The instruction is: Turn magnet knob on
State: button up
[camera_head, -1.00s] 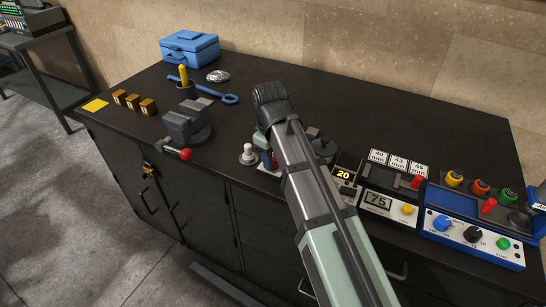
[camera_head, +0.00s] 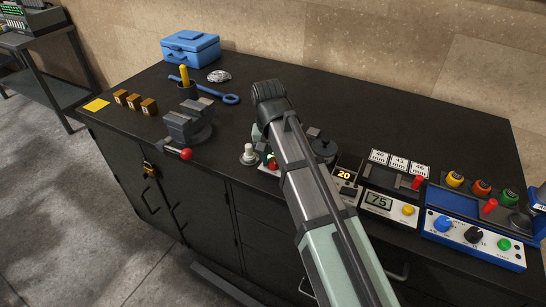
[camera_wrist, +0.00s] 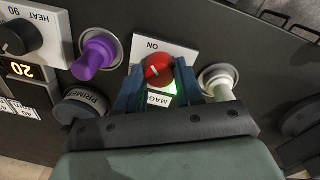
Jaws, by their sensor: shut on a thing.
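The magnet knob (camera_wrist: 158,68) is a round red knob on a white plate (camera_wrist: 178,50) marked "ON" and "MAG...", seen in the wrist view. A green glow shows on the plate beside the knob. My gripper (camera_wrist: 158,88) has its two blue fingers on either side of the knob, shut on it. In the head view the knob (camera_head: 272,163) shows only in part, with some green by it, since my arm covers most of that spot. The fingertips are hidden there.
In the wrist view a purple knob (camera_wrist: 97,52) stands left of the plate and a pale knob (camera_wrist: 219,84) close to the right finger. A "PRIMER" lid (camera_wrist: 80,105) lies at lower left. In the head view, the vise (camera_head: 187,122) stands left of my arm.

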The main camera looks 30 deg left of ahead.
aim_at(270, 160)
jog(key=shift+m, duration=1.2)
jog(key=o, duration=1)
jog(key=shift+o, duration=0.2)
notch_tip(270, 160, up, 14)
jog(key=shift+a+f, duration=0.15)
jog(key=shift+a, duration=0.3)
